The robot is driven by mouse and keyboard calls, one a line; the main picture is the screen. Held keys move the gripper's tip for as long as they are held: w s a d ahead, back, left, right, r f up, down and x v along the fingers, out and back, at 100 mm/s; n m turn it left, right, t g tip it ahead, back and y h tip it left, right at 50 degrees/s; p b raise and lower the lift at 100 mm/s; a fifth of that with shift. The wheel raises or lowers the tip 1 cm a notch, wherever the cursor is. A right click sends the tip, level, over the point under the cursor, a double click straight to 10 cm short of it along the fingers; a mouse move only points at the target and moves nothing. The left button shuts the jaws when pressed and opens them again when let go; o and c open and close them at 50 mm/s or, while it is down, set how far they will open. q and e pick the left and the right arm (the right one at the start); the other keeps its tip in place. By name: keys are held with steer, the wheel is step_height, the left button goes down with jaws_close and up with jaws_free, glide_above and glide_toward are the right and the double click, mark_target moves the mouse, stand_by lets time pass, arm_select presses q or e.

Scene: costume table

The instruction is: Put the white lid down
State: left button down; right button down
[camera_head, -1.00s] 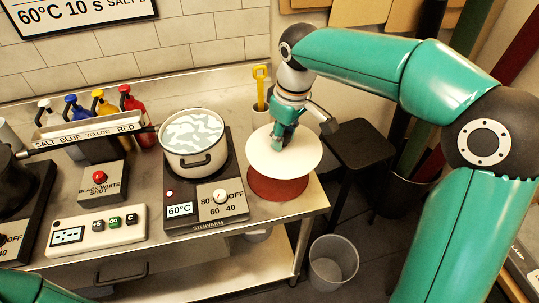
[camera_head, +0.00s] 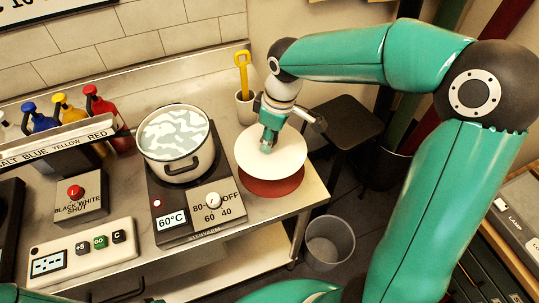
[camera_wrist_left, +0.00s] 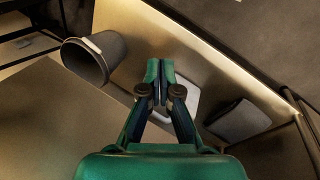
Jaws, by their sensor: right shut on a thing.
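The white lid (camera_head: 287,150) is a flat round disc in the head view, right of the pot. My right gripper (camera_head: 268,146) is shut on it from above, near its middle. The lid overlaps the far part of a round dark red mat (camera_head: 273,187), whose near part shows below the lid's edge. A small gap seems to lie between lid and mat, but contact cannot be told. The pot (camera_head: 177,145) stands uncovered on the hotplate, with pale patterned contents. My left gripper (camera_wrist_left: 160,82) shows in the left wrist view, fingers together and empty, over the floor.
The hotplate (camera_head: 190,215) stands left of the mat. The counter's right edge is close to the mat. A bin (camera_head: 328,242) and a black stool (camera_head: 340,122) stand beyond it.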

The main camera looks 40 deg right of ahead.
mark_target(275, 139)
steer(key=shift+f, duration=3.7)
steer(key=c, duration=0.8)
jaws_free()
steer(key=shift+f, duration=0.1)
steer(key=r, duration=0.4)
steer(key=s+r, duration=0.1)
steer(key=r, duration=0.3)
steer(key=d+r, duration=0.1)
steer(key=r, duration=0.3)
steer(key=shift+s, duration=0.3)
